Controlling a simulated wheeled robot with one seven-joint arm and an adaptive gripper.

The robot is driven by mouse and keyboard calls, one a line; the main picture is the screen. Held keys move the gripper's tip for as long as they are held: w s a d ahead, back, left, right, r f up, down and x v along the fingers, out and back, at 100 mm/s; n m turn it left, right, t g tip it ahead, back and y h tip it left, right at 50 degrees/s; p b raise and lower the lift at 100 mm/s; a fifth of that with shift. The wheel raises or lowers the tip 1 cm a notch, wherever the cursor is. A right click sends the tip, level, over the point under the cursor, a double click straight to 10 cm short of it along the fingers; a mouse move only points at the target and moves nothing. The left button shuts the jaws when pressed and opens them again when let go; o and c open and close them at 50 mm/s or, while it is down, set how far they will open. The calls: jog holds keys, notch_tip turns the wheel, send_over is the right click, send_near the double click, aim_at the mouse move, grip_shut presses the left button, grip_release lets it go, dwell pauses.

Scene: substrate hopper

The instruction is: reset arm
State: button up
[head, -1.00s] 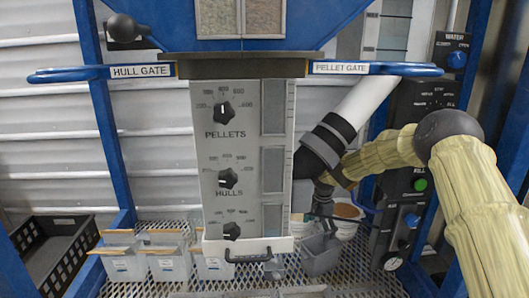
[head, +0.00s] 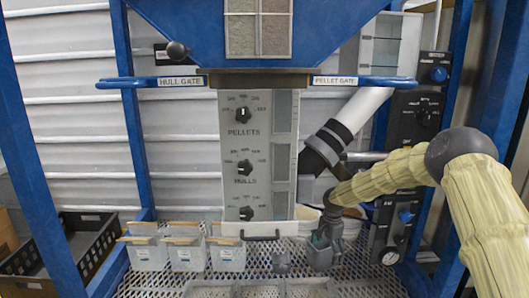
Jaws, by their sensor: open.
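My arm (head: 386,176), in a pale yellow sleeve with a dark round elbow, reaches in from the right in the head view. It bends down toward my gripper (head: 325,243), which is dark grey and points down. The gripper is open, low over the mesh deck (head: 365,280), to the right of the white dial panel (head: 232,155). A small grey-green shape shows at the fingers; I cannot tell whether it is a separate cup or part of the gripper.
White bins (head: 188,253) with wooden sticks stand at the left on the mesh. A black crate (head: 92,240) is further left. A blue hopper (head: 190,30) with hull gate handle (head: 125,82) and pellet gate handle (head: 385,83) is above. A control box (head: 415,120) stands right. Trays (head: 262,291) sit in front.

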jog(key=s+a+f+n+y+p, duration=0.15)
jog(key=s+a+f+n, duration=0.35)
jog(key=s+f, duration=0.7)
jog(key=s+a+f+n+p, duration=0.15)
jog(key=s+f, duration=0.25)
jog(key=s, duration=0.5)
jog(key=s+a+f, duration=0.2)
jog(key=s+f, duration=0.2)
jog(key=s, duration=0.5)
jog(key=s+d+r+n+h+p, duration=0.1)
jog(key=s+d+r+n, duration=0.1)
jog(key=s, duration=1.2)
jog(key=s+d+r+n+p, duration=0.1)
jog(key=s+d, duration=0.4)
jog(key=s, duration=1)
jog(key=shift+s+d+r+n+h+p, duration=0.15)
jog(key=shift+s+r+n+h+p, duration=0.3)
jog(key=shift+n, duration=0.8)
jog(key=shift+w+f, duration=0.1)
jog(key=shift+w, duration=0.05)
